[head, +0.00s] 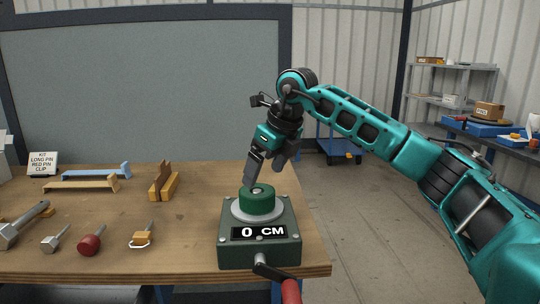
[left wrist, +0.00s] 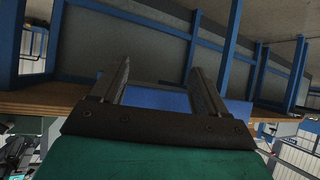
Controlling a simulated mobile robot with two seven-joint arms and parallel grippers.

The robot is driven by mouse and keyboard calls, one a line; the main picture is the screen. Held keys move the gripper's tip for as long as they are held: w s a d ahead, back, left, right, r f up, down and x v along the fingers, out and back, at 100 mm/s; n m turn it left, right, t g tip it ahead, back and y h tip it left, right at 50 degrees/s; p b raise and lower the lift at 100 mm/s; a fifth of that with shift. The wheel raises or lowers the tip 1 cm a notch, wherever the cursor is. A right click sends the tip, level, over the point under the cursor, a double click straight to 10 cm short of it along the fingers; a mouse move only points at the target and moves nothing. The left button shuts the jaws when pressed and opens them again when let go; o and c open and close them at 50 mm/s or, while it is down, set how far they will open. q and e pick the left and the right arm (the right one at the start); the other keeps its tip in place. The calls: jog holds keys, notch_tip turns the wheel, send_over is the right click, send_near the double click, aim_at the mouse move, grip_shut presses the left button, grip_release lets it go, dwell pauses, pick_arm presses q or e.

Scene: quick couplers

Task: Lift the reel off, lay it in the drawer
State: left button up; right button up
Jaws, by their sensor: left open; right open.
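A dark green box (head: 260,254) with a display reading "0 CM" stands at the table's front right edge. On its top is a pale grey disc (head: 240,214) with a round green piece (head: 258,204) on it; I cannot tell whether this is the reel. My right gripper (head: 264,174) is open, pointing down just above the green piece, with one finger close to its top; contact is unclear. My left gripper (left wrist: 160,68) is open and empty in the left wrist view, and out of the head view. I can make out no drawer.
A red-handled crank (head: 290,290) juts from the box's front. On the wooden table (head: 190,205) lie several pins, a red-headed pin (head: 90,244), a clip (head: 143,237), two long-handled pieces and a wooden block (head: 163,182). A sign (head: 43,163) stands at the back left.

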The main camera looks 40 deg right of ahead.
aim_at(256, 190)
jog(key=x, duration=0.7)
jog(key=shift+w+a+f+b, duration=0.1)
jog(key=shift+w+f+b, duration=0.05)
jog(key=shift+f+b, duration=0.15)
jog(key=shift+r, duration=0.1)
jog(key=c, duration=1.2)
jog(key=shift+o, duration=0.2)
jog(key=shift+r, duration=0.1)
